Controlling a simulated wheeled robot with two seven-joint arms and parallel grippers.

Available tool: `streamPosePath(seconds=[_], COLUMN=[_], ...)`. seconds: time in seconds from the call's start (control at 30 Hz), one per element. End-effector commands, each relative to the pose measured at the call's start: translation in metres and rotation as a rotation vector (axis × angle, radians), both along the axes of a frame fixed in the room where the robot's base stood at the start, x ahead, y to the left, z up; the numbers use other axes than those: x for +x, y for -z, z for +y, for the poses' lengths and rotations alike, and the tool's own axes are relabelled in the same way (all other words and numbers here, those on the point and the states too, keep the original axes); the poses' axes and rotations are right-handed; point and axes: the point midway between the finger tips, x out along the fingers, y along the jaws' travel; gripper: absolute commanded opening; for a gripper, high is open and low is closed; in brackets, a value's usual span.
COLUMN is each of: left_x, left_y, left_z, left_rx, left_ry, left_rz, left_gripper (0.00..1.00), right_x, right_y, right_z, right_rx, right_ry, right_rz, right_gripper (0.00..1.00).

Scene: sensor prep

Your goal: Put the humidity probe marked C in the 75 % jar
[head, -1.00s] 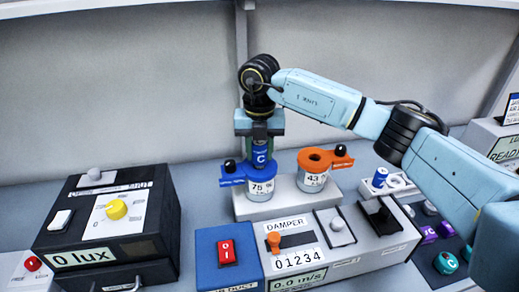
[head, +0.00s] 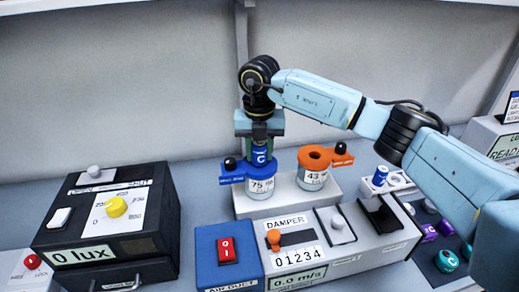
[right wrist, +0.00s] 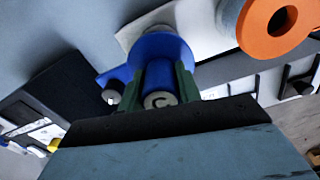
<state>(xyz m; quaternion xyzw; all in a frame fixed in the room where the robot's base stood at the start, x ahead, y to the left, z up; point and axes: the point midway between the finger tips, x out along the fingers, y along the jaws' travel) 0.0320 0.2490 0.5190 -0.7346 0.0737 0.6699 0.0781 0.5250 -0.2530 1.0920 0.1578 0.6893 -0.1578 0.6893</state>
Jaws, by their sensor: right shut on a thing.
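My right gripper (head: 260,148) points straight down above the 75 % jar (head: 262,188). It is shut on a blue probe marked C (head: 261,158), held upright. In the right wrist view the green fingers sit on both sides of the probe's grey-capped end with a C (right wrist: 158,100). The jar is white-labelled with a blue collar (right wrist: 165,47). The probe's lower end is at the collar's opening; how deep it sits is hidden. My left gripper is not in view.
The orange-collared 43 jar (head: 314,170) stands just right on the same white block. A damper box (head: 300,258) is in front, a black 0 lux box (head: 105,225) at left. A blue-and-white cylinder (head: 380,176) and a dark tray (head: 425,258) with purple and teal pieces are at right.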

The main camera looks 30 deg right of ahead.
Motion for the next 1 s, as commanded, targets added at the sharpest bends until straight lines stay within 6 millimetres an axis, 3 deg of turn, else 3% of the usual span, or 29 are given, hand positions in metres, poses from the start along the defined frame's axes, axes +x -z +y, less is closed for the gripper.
streamPosePath(seconds=[0.1,0.13,0.3,0.5,0.6,1.0], left_x=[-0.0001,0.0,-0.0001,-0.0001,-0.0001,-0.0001], left_y=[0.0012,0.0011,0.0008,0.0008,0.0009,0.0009], left_z=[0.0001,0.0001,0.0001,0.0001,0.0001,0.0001], left_rx=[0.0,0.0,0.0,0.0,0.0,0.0], left_ry=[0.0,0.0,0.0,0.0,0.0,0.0], left_rz=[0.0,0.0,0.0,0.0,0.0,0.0], left_gripper=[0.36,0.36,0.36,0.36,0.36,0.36], right_x=[0.0001,0.0001,0.0001,0.0,-0.0001,0.0], right_y=[0.0025,0.0026,0.0022,0.0022,0.0024,0.0024], right_z=[-0.0003,-0.0003,-0.0003,-0.0002,-0.0002,-0.0001], right_rx=[0.0,0.0,0.0,0.0,-0.001,0.0], right_ry=[0.0,0.0,0.0,0.0,0.0,0.0], right_rz=[0.0,0.0,0.0,0.0,0.0,0.0], right_gripper=[0.09,0.35,0.57,0.59,0.7,0.7])
